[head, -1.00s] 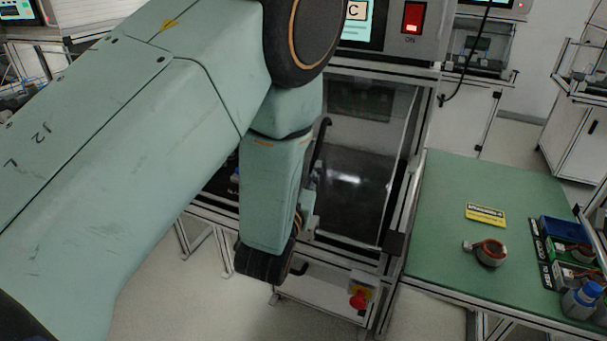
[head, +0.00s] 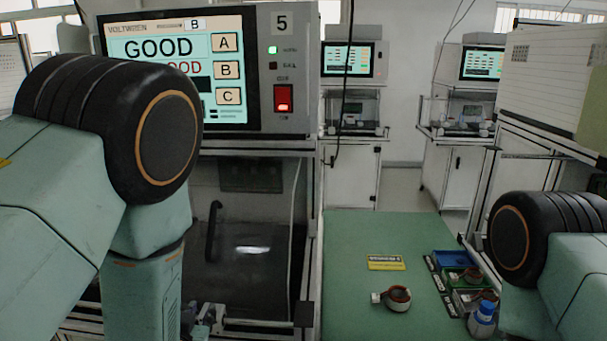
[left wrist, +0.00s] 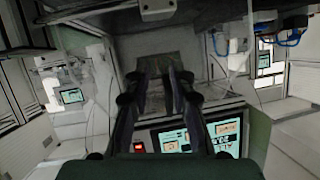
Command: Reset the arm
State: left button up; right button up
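My left arm comes in from the left in the head view, and its forearm hangs down in front of the test machine (head: 295,160). Part of my left gripper (head: 204,318) shows low in the head view, mostly hidden by the arm. In the left wrist view the two dark fingers of my left gripper (left wrist: 164,82) stand apart with nothing between them, so it is open. The machine's screen (head: 170,50) reads GOOD, with boxes A, B and C. My right arm shows at the right edge; its gripper is out of view.
A red switch (head: 284,98) and a lit green lamp sit beside the screen. On the green table (head: 345,270) are a wound stator (head: 398,298), a yellow label (head: 386,263), a blue bin (head: 449,259) and a blue-capped bottle (head: 482,320).

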pick_arm(q)
jog(key=s+a+f+n+g+h+b, duration=0.1)
jog(key=s+f+g+b, duration=0.9)
jog(key=s+f, duration=2)
jog(key=s+g, duration=0.2)
jog(key=g, duration=0.1)
jog(key=shift+s+a+f, duration=0.35)
jog(key=shift+a+f, duration=0.05)
